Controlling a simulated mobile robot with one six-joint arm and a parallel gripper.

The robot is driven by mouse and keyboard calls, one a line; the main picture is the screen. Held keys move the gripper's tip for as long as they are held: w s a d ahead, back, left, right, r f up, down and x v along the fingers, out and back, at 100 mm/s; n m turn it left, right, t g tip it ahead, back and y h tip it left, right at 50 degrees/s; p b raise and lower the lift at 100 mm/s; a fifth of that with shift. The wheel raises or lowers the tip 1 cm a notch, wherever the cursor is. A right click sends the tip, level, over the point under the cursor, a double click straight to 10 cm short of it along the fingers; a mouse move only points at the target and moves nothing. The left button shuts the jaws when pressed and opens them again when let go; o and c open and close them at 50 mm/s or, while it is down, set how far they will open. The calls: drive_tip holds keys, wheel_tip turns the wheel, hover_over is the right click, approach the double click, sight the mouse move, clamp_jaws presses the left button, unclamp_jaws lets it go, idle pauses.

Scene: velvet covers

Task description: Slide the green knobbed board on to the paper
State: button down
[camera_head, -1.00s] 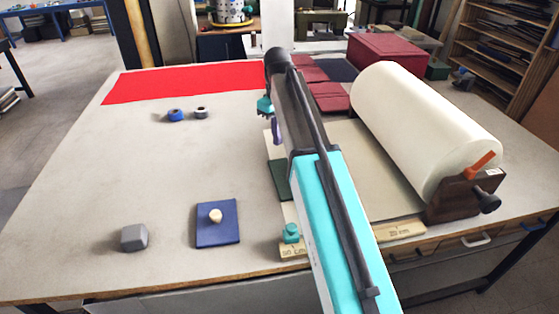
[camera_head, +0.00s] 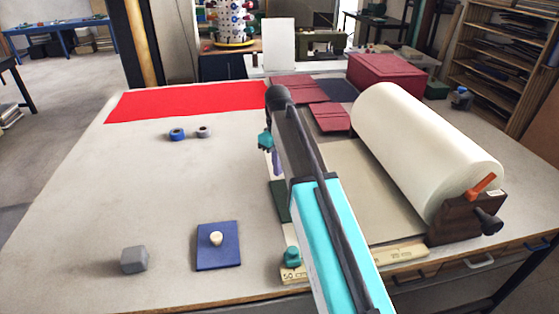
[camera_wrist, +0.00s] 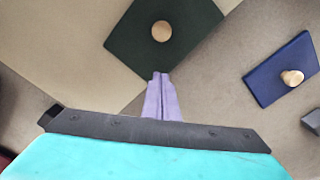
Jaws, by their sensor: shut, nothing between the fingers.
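The dark green board (camera_wrist: 190,28) with a round wooden knob (camera_wrist: 162,31) lies at the top of the wrist view. Its left corner appears to overlap the pale paper (camera_wrist: 50,50); the rest lies over the grey-brown table. In the head view only a strip of the board (camera_head: 279,200) shows beside my arm, which hides its knob. The paper (camera_head: 375,185) runs out from the roll there. My gripper (camera_wrist: 161,76) has its purple fingers shut and empty, near the board's lower edge in the picture. I cannot tell whether they touch it.
A blue knobbed board (camera_head: 218,250) and a grey block (camera_head: 134,260) lie to the left. A large paper roll (camera_head: 425,150) stands on the right. A wooden ruler (camera_head: 400,255) lies along the front. A red cloth (camera_head: 185,101) is at the back. The left tabletop is mostly clear.

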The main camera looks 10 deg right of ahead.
sight(287, 194)
wheel_tip(287, 194, down, 6)
drive_tip(key=shift+r+p, duration=0.25)
drive_tip(key=shift+p, duration=0.4)
drive_tip(key=shift+s+d+f, duration=0.1)
drive_tip(key=shift+s+f, duration=0.1)
drive_tip(key=shift+f, duration=0.05)
drive_tip(key=shift+s+d+p, duration=0.7)
drive_tip(key=shift+s+d, duration=0.2)
drive_tip(key=shift+s, duration=0.3)
drive_tip(key=shift+s+d, duration=0.2)
drive_tip(key=shift+s, duration=0.05)
drive_tip(key=shift+s+d, duration=0.1)
drive_tip(key=shift+s+d+p, duration=0.2)
drive_tip(key=shift+s+d, duration=0.75)
drive_tip(key=shift+s, duration=0.25)
drive_tip(key=shift+s+d+p, duration=0.15)
drive_tip(key=shift+s+d, duration=0.75)
drive_tip(key=shift+s, duration=0.3)
drive_tip(key=shift+w+a, duration=0.1)
drive_tip(key=shift+w, duration=0.05)
